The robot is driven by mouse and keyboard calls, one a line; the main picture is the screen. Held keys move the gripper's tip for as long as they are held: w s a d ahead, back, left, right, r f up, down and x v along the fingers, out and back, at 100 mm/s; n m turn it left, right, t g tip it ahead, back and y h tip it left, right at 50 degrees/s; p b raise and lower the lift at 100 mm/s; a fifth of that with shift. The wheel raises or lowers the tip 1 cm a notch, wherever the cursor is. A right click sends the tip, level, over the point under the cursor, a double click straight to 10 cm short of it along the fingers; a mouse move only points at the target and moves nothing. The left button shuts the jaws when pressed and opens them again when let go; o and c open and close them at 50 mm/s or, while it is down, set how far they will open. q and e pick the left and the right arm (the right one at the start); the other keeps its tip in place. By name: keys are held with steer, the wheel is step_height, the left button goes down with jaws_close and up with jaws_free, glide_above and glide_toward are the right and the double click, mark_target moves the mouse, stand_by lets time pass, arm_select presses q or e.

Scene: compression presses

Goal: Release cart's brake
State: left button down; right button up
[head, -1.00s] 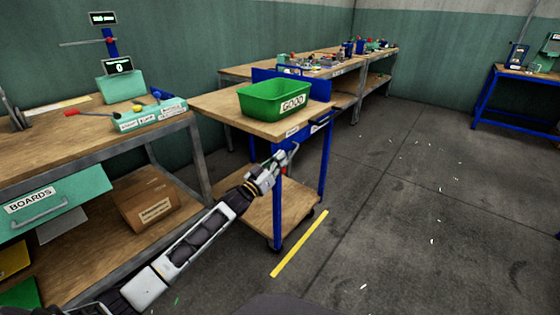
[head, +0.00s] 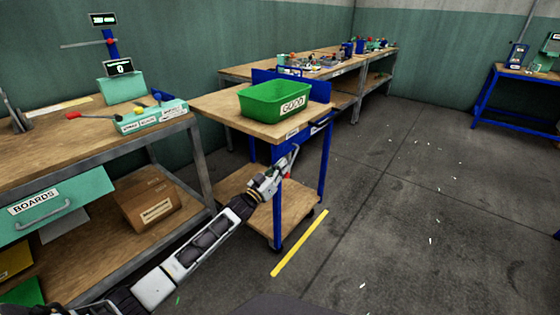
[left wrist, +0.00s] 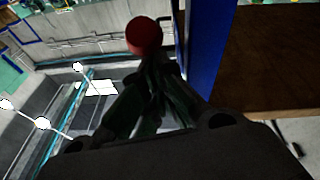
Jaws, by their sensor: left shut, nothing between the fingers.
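The cart (head: 262,129) has a wooden top, a lower wooden shelf and blue legs. My left gripper (head: 292,152) is at the cart's near blue leg, below the top. Its fingers are shut and empty. A red ball knob (left wrist: 143,36) shows just beyond the closed fingertips (left wrist: 155,72) in the left wrist view. I cannot tell whether they touch. The knob looks like the brake lever's end, but the lever itself is mostly hidden. In the head view a small red part (head: 287,173) shows beside the gripper. My right gripper is out of view.
A green bin (head: 275,104) marked GOOD stands on the cart. A workbench (head: 75,140) with a BOARDS drawer (head: 50,203) is on the left. A long bench stands behind. A yellow floor strip (head: 299,243) lies right of the cart. The floor further right is largely open.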

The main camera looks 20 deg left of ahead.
arm_select(q)
steer(key=shift+w+d+f, duration=0.1)
steer(key=shift+w+f, duration=0.1)
steer(key=shift+f, duration=0.3)
steer(key=shift+w+d+f, duration=0.15)
steer(key=shift+w+f, duration=0.35)
steer(key=shift+f, duration=0.25)
steer(key=shift+w+d+f, duration=0.1)
steer(key=shift+w+f, duration=0.25)
steer(key=shift+f, duration=0.05)
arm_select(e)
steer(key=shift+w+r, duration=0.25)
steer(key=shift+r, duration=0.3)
